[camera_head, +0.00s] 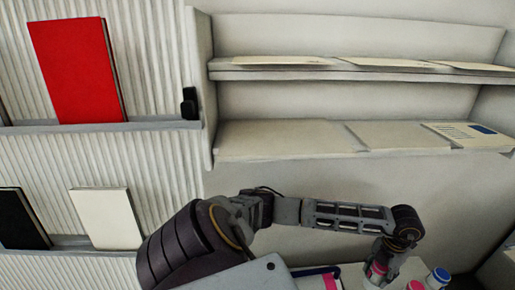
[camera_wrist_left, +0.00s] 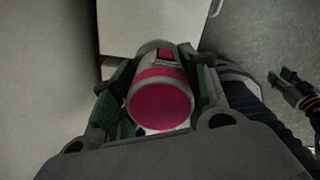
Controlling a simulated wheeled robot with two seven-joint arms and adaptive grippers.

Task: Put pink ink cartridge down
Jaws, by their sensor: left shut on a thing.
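The pink ink cartridge (camera_head: 376,271) is a small pale cylinder with a pink band and pink end, at the bottom right of the head view. My left gripper (camera_head: 385,260) is shut on it from above. In the left wrist view the cartridge (camera_wrist_left: 160,102) lies between the two green-padded fingers of my left gripper (camera_wrist_left: 158,112), its round pink end facing the camera. Its lower tip and what lies under it are hidden in the head view. What looks like my right gripper (camera_wrist_left: 298,92) is at the right edge of the wrist view, small and dark.
A blue-capped cartridge (camera_head: 438,277) and another pink-capped one (camera_head: 415,286) stand just right of the held cartridge. White shelves (camera_head: 290,140) with flat papers are behind. A red book (camera_head: 76,70) stands on the ribbed rack at left.

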